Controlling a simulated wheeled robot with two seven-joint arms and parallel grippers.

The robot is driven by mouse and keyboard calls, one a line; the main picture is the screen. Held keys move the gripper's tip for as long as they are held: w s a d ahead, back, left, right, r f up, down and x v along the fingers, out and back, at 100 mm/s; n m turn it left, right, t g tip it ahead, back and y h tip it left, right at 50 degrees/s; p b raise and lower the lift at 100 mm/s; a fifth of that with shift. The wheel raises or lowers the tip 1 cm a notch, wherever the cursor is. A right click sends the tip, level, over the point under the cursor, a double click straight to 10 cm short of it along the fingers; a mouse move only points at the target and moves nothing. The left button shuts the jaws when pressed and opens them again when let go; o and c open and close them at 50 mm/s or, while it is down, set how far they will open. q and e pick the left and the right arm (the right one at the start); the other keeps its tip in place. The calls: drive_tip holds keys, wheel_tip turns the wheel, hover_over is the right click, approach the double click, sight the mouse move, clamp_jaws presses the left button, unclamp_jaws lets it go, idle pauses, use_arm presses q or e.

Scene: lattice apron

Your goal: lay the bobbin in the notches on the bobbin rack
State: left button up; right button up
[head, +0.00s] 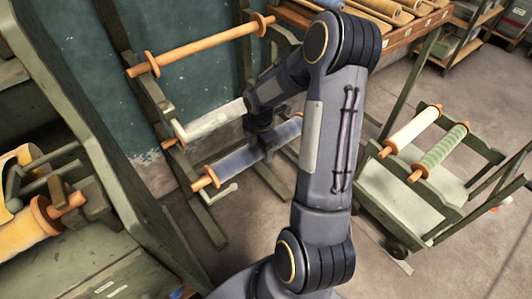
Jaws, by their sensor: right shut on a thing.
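The bobbin (237,162) has a blue-grey winding and orange ends. It lies slantwise at the lower part of the bobbin rack, a green wooden frame (205,218) against the teal wall. My right gripper (268,143) is shut on the bobbin from above, near its right part, and partly hides it. The bobbin's left end is close to a pale-tipped rack arm (226,193). I cannot tell whether it touches the notch. Its right end is mostly hidden behind my right arm. My left gripper is not in view.
An orange bobbin (205,44) lies across the rack's top, and a whitish one (214,120) below it. A green cart (405,200) with a cream and a green bobbin stands at right. A green wooden frame (95,120) fills the left. Floor is clear between rack and cart.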

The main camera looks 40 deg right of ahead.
drive_tip(key=w+d, duration=0.1)
drive_tip(key=w, duration=0.9)
drive_tip(key=shift+w+f, duration=0.2)
drive_tip(key=shift+f, duration=0.25)
drive_tip(key=shift+d, duration=0.1)
drive_tip(key=shift+f, duration=0.15)
idle(0.7)
drive_tip(key=shift+f+b, duration=0.65)
drive_tip(key=shift+f, duration=0.45)
drive_tip(key=shift+f, duration=0.3)
drive_tip(key=shift+f+b, duration=0.25)
drive_tip(key=shift+b, duration=0.05)
drive_tip(key=shift+f, duration=0.15)
idle(0.5)
